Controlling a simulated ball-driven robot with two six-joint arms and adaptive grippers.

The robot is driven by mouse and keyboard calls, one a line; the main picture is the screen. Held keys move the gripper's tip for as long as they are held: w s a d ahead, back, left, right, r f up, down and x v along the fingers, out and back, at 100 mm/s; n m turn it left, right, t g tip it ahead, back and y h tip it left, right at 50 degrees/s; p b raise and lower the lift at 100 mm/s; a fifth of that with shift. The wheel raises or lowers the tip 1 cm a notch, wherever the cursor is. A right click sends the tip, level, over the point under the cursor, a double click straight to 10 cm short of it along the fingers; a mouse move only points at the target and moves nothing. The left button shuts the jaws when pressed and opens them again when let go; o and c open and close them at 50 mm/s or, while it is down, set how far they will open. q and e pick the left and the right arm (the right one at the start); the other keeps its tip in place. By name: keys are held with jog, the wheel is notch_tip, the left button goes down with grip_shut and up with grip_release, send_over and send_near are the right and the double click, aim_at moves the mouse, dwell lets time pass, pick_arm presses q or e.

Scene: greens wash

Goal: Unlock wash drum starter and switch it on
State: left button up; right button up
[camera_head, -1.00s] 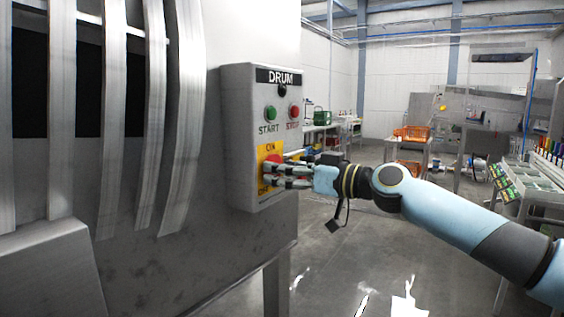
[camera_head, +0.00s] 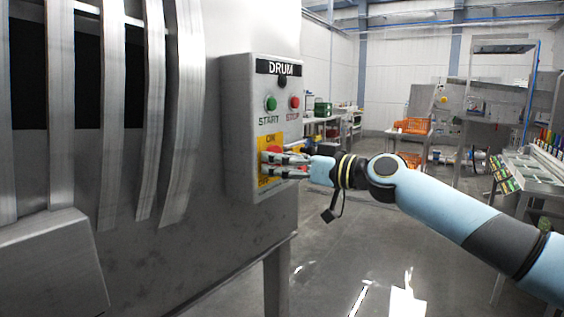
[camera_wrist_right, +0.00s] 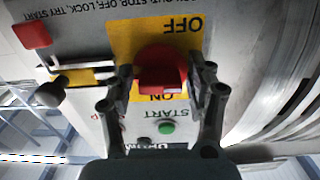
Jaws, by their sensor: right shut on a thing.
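The starter box (camera_head: 240,120) labelled DRUM is on the metal machine's side, with a green START button (camera_head: 271,103) and a red STOP button (camera_head: 294,102). Below them is a yellow plate (camera_head: 265,142) marked ON at its top. My right gripper (camera_head: 264,164) is at this plate, largely covering the red rotary switch. In the right wrist view, upside down, the red switch (camera_wrist_right: 162,68) sits between my right gripper's fingers (camera_wrist_right: 163,80), shut on it, between the OFF and ON labels. The green button also shows there (camera_wrist_right: 167,127). My left gripper is out of view.
The metal machine (camera_head: 150,250) fills the left. The floor between is open.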

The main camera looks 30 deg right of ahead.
jog(key=shift+m, duration=0.3)
jog(key=m+b, duration=0.1)
jog(key=m, duration=0.2)
jog(key=shift+m, duration=0.4)
jog(key=m, duration=0.4)
jog(key=shift+r, duration=0.1)
jog(key=m+p, duration=0.1)
jog(key=m, duration=0.4)
jog(key=shift+m+p, duration=0.8)
jog(key=shift+m, duration=1.5)
jog(key=o, duration=0.8)
jog(key=shift+d, duration=0.1)
